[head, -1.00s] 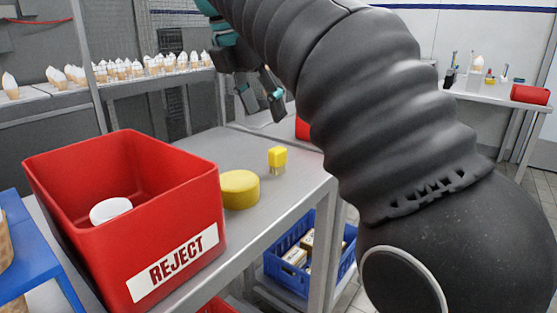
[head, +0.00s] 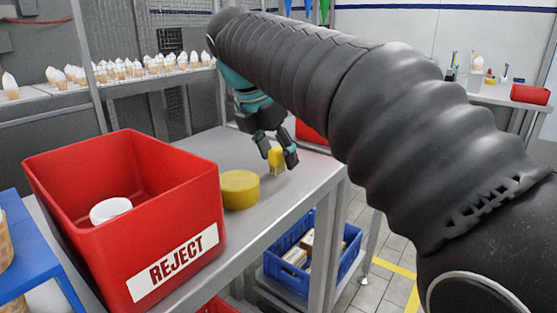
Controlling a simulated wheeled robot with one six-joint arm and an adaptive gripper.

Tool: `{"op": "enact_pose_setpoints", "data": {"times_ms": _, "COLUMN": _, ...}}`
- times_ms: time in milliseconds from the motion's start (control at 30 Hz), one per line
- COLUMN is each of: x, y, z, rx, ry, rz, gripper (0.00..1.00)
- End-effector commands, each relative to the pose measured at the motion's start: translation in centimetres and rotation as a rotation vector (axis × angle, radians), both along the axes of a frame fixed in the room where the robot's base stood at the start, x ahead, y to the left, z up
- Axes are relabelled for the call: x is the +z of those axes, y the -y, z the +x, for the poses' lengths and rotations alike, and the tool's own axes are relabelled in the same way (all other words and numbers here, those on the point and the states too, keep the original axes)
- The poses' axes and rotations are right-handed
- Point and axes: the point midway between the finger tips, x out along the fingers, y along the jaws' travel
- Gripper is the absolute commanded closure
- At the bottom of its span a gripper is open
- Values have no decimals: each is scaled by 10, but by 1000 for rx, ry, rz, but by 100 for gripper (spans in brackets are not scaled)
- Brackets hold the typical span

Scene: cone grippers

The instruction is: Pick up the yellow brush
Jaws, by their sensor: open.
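The yellow brush (head: 275,156) stands upright on the grey metal table, bristles down, near the table's right edge. My gripper (head: 276,158) is open, with one finger to the left of the brush and the other to its right. The fingertips are at about the height of the brush's yellow top. I cannot tell whether either finger touches it.
A round yellow tub (head: 240,189) stands just left of the brush. A red REJECT bin (head: 190,225) with a white round object (head: 111,209) inside stands at the left. A blue crate (head: 318,279) sits below the table. Something red lies behind my gripper.

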Motion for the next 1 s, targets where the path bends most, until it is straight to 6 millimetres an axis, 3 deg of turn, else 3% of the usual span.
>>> {"op": "enact_pose_setpoints", "data": {"times_ms": 267, "x": -2, "y": 0, "z": 1, "rx": 0, "ry": 1, "rz": 1, "gripper": 44}}
{"op": "enact_pose_setpoints", "data": {"times_ms": 500, "x": -2, "y": 0, "z": 1, "rx": 1, "ry": 0, "rz": 0, "gripper": 100}}
{"op": "enact_pose_setpoints", "data": {"times_ms": 1000, "x": 5, "y": 0, "z": 1, "rx": 1, "ry": 0, "rz": 0, "gripper": 100}}
